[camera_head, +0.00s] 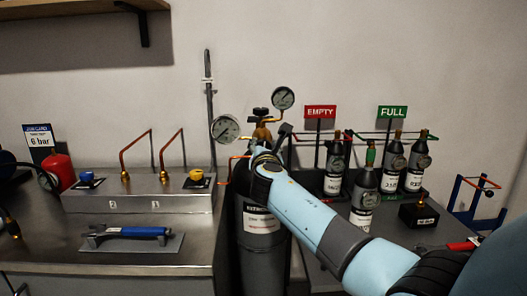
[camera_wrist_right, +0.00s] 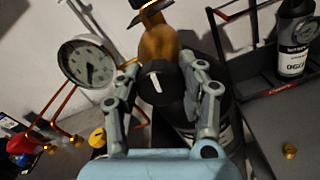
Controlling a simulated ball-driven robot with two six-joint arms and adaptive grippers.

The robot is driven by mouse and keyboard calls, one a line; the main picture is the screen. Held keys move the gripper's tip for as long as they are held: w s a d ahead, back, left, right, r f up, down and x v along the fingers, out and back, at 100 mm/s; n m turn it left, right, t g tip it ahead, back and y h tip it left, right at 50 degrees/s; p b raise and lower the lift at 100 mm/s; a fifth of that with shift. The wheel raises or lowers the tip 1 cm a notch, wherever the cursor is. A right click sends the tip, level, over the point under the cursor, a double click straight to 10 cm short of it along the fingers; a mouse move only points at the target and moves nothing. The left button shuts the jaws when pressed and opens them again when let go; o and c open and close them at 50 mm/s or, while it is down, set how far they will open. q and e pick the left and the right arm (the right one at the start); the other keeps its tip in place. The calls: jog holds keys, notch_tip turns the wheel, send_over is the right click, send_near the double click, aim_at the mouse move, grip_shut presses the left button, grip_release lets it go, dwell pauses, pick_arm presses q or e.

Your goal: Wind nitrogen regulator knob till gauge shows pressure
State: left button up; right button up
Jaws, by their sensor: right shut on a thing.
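The brass regulator (camera_head: 262,133) sits on top of the dark nitrogen cylinder (camera_head: 262,248). Its black knob (camera_wrist_right: 154,80), with a white mark, faces the right wrist camera. My right gripper (camera_wrist_right: 157,88) is shut on the knob, one finger on each side; in the head view my arm hides the knob. A round white gauge (camera_head: 226,128) is left of the regulator and also shows in the wrist view (camera_wrist_right: 88,62); its dark needle is visible but too small to read. A second gauge (camera_head: 283,97) sits higher right. My left gripper is not in view.
A job card (camera_head: 39,141) reads 6 bar. A steel bench with a manifold box (camera_head: 140,190) and a blue-handled tool (camera_head: 137,232) lies left. Several small bottles stand right under EMPTY (camera_head: 320,112) and FULL (camera_head: 392,112) signs. A red extinguisher-like bottle (camera_head: 61,170) stands left.

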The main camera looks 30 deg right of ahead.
jog(key=m+b, duration=0.2)
jog(key=m, duration=0.2)
jog(key=shift+f+b, duration=0.2)
jog(key=shift+b, duration=0.15)
jog(key=m+b, duration=0.2)
jog(key=m, duration=0.2)
jog(key=m+b, duration=0.3)
jog(key=m, duration=0.1)
jog(key=shift+m+b, duration=0.95)
jog(key=shift+m, duration=0.85)
jog(key=o, duration=1.2)
jog(key=shift+r, duration=0.15)
jog(key=shift+s+a, duration=0.1)
